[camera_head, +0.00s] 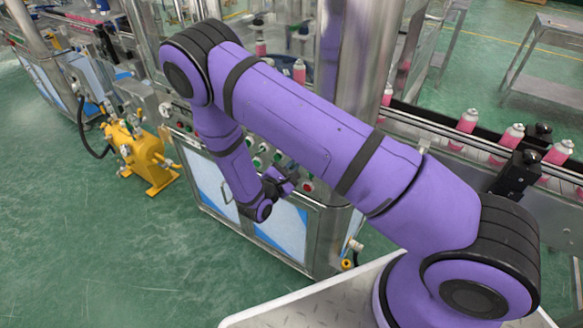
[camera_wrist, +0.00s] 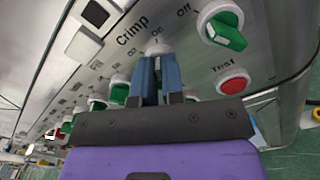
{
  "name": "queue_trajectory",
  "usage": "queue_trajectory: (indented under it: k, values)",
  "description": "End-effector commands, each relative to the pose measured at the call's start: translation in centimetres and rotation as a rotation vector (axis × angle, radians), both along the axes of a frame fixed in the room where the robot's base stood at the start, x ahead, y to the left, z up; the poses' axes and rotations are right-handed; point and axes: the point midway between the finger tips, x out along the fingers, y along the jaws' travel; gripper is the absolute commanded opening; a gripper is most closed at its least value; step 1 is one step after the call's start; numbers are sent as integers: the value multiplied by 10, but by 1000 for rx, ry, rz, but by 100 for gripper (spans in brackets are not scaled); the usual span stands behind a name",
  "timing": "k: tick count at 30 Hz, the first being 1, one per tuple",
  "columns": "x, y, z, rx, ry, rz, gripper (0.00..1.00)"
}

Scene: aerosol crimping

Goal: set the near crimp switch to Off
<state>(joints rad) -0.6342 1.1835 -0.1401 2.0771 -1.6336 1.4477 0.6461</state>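My gripper (camera_wrist: 159,62) is at the control panel, its two blue-grey fingers close together over a switch. Only the white round top of this switch (camera_wrist: 157,46) shows, under the word "Crimp". The fingers hide its handle, so I cannot tell its setting or whether they grip it. "On" and "Off" are printed around it. A second white-based switch with a green handle (camera_wrist: 222,26) is to the right, clear of the fingers. In the head view my gripper (camera_head: 284,186) is small and dark against the machine's front panel.
A red button (camera_wrist: 234,81) marked "Test" is right of my fingers. Several green switches (camera_wrist: 97,102) run along the panel to the left. A conveyor with pink cans (camera_head: 467,122) is behind my arm. A yellow pump (camera_head: 137,155) stands on open green floor at left.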

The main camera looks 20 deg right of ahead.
Motion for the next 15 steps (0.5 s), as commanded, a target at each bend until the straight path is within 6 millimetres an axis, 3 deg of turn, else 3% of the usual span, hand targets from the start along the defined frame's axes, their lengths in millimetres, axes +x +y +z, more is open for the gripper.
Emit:
queue_trajectory:
  k: [15]
  values:
    - [0,1,0,-48,66,0,0]
